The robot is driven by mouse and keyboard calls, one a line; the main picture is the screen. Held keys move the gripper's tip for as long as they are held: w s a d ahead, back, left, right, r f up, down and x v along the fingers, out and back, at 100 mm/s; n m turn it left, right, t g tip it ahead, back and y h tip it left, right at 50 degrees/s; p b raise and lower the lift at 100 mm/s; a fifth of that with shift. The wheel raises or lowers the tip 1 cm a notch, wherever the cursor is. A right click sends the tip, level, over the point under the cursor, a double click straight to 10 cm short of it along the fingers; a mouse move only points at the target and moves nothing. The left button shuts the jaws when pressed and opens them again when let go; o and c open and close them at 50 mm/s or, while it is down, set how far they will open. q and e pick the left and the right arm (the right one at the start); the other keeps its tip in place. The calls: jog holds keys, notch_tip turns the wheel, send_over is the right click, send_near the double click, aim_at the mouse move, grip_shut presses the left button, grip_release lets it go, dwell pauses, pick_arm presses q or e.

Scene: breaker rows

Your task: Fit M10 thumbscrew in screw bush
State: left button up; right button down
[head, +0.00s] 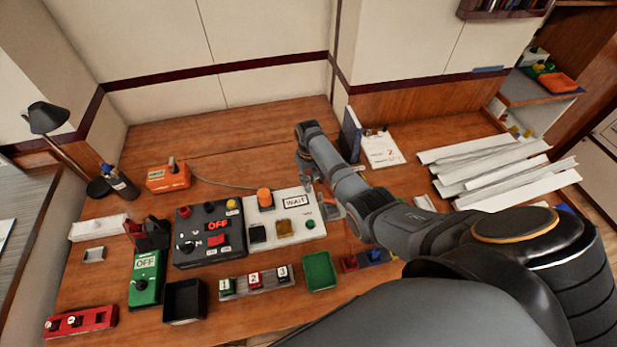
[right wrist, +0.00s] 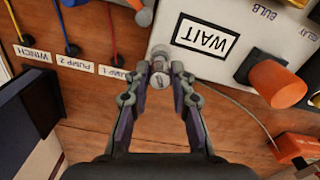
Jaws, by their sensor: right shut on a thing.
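My right gripper (head: 306,176) is above the back edge of the white WAIT panel in the head view, pointing down. In the right wrist view my right gripper (right wrist: 160,80) is shut on a small silvery round piece, the M10 thumbscrew (right wrist: 159,74), held between the fingertips. What lies under it is mostly hidden by the thumbscrew and the fingers. I cannot make out the screw bush for certain; a small metallic round part (right wrist: 145,14) shows at the panel's edge. My left gripper is not in view.
The white WAIT panel (head: 318,228) carries an orange knob (head: 265,197). A dark OFF box (head: 190,252) stands left of it. A green tray (head: 319,271) and a black tray (head: 185,300) lie in front. Labelled coloured leads (right wrist: 72,30) run beside the panel. White strips (head: 500,170) lie at right.

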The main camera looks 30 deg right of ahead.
aim_at(308, 179)
jog(key=shift+f+b, duration=0.7)
jog(key=shift+f, duration=0.4)
jog(key=c, duration=1.1)
grip_release()
jog(key=shift+r, duration=0.1)
notch_tip(308, 179, up, 12)
